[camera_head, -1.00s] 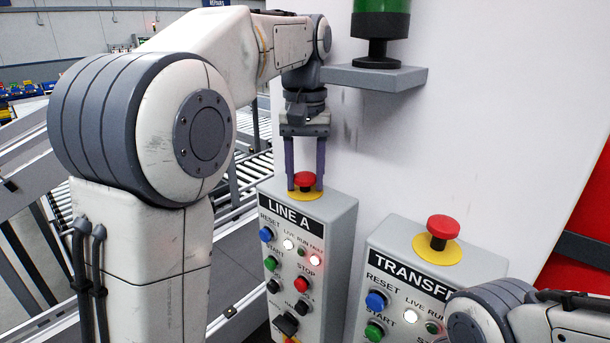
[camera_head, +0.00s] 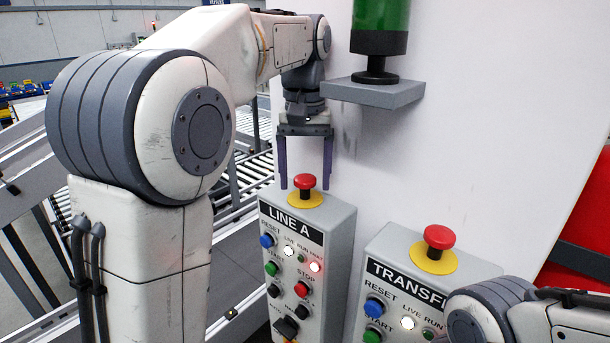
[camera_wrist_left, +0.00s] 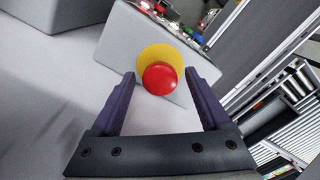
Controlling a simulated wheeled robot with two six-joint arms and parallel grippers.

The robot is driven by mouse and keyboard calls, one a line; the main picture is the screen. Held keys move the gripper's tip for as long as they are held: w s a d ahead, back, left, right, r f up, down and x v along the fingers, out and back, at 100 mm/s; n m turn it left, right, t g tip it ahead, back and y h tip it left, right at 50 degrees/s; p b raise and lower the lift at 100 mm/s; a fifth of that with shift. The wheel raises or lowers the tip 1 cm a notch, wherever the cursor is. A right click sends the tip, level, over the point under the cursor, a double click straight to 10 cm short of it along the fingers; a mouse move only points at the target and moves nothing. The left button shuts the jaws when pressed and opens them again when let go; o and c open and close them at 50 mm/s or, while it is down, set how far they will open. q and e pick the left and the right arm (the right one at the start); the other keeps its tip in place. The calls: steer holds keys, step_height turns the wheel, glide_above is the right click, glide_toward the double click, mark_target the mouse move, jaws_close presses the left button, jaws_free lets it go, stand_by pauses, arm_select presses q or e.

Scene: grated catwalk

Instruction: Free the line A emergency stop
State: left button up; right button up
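The line A emergency stop (camera_head: 304,182) is a red mushroom button on a yellow collar, on top of the grey box labelled LINE A (camera_head: 340,222). Its stem shows between the red head and the collar. My left gripper (camera_head: 305,186) points down over it, open, with one dark finger on each side and a gap to the head. In the left wrist view the red button (camera_wrist_left: 160,78) lies between and just beyond the fingertips, with nothing held. My right arm shows at the lower right; its gripper is out of view.
A second red emergency stop (camera_head: 439,237) stands on the TRANSFER box to the right. A grey shelf (camera_head: 374,91) with a green lamp (camera_head: 380,28) juts from the white wall close to my left wrist. Roller conveyors lie behind at left.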

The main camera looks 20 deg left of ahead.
mark_target(305, 178)
arm_select(q)
step_height(305, 178, up, 10)
steer(key=p, duration=0.1)
steer(key=shift+r, duration=0.2)
arm_select(e)
steer(key=shift+r, duration=0.75)
arm_select(q)
steer(key=shift+f, duration=0.15)
